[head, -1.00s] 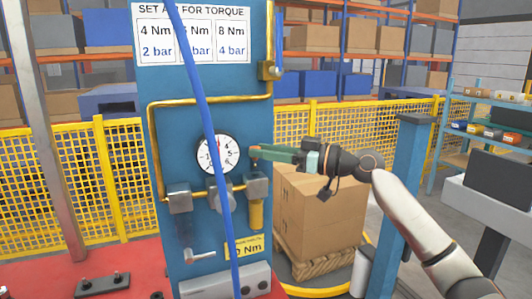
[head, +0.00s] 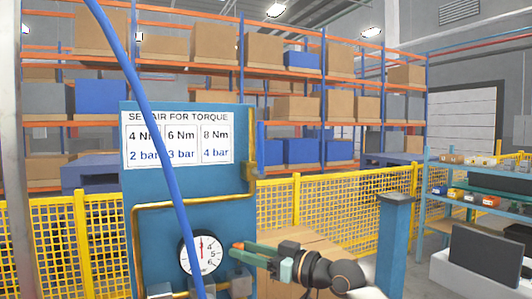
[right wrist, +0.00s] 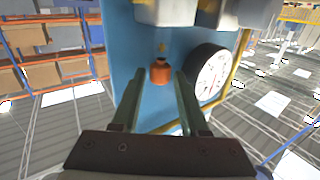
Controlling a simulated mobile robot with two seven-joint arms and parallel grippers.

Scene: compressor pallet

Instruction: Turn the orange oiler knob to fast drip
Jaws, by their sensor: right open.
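The orange oiler knob (right wrist: 160,72) shows in the right wrist view against the blue panel (right wrist: 135,50). My right gripper (right wrist: 157,88) is open, with one finger on either side of the knob near the fingertips. A gap shows between each finger and the knob, and I see no contact. In the head view, my right gripper (head: 242,250) reaches in from the right beside the round gauge (head: 200,254). A small orange spot, likely the knob (head: 238,245), shows at its tips. The oiler's lower part is out of the head view. My left gripper is not in view.
A blue hose (head: 160,130) hangs across the panel front. A brass pipe (head: 190,203) runs around the gauge. The torque sign (head: 178,138) is above. A cardboard box (head: 300,243) and yellow fence (head: 340,210) stand behind my right gripper.

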